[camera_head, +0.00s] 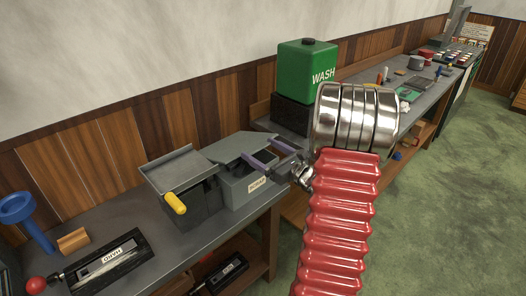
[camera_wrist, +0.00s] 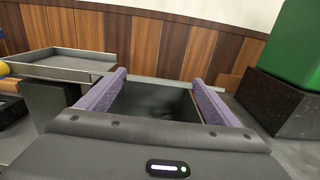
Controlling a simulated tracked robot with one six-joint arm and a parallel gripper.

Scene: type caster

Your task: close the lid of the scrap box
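The scrap box (camera_head: 236,190) is a grey box with a white label on its front, standing on the bench in the head view. A flat grey panel that looks like its lid (camera_head: 228,148) lies at the top and back of the box. The wrist view shows the dark inside of the scrap box (camera_wrist: 155,104) uncovered. My gripper (camera_head: 259,149) has purple fingers and is over the box's right part. In the wrist view my gripper (camera_wrist: 158,77) is open and empty, its fingers apart on either side of the opening. I cannot tell whether they touch the box.
A grey tray-topped box with a yellow handle (camera_head: 175,203) stands close on the left. A green WASH container (camera_head: 303,70) on a black block stands behind on the right. Wooden panelling is behind.

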